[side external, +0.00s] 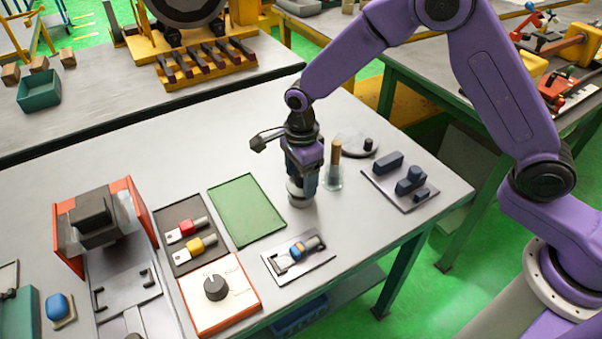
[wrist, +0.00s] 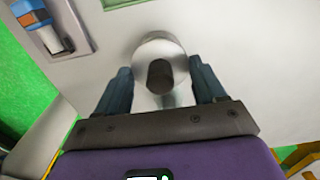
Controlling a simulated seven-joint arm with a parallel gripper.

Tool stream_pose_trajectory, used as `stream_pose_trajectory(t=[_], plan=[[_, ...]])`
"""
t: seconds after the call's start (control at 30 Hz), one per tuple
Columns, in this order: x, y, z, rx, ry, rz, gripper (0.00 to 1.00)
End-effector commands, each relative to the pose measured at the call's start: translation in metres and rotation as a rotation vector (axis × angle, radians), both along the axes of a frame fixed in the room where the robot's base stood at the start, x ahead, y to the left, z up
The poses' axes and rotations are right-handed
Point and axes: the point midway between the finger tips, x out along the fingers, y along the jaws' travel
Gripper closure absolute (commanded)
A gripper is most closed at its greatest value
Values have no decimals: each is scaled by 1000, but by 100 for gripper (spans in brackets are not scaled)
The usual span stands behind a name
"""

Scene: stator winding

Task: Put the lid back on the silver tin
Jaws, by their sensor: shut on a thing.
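In the wrist view, the round silver lid (wrist: 148,48) with its dark knob (wrist: 160,76) is between the two fingers of my gripper (wrist: 160,68). The fingers stand on either side of the silver rim, clear of the knob. In the side view, my gripper (side external: 301,186) points straight down over the table, with the silver tin (side external: 300,201) low between and under its fingers. The fingers hide most of the silver pieces there. I cannot tell how much is lid and how much is tin, or whether the lid is seated.
A wooden peg in a clear holder (side external: 333,178) stands close right of my gripper. A grey disc (side external: 351,137) with a black knob lies behind it. A plate with dark blocks (side external: 409,204) is right; a green mat (side external: 231,232) is left. A tool holder plate (side external: 318,267) is in front.

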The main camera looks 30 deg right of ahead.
Motion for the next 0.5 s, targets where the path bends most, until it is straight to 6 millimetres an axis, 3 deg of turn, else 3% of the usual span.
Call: stream_pose_trajectory(t=[0.5], plan=[[0,0,-6,0,1,0,60]])
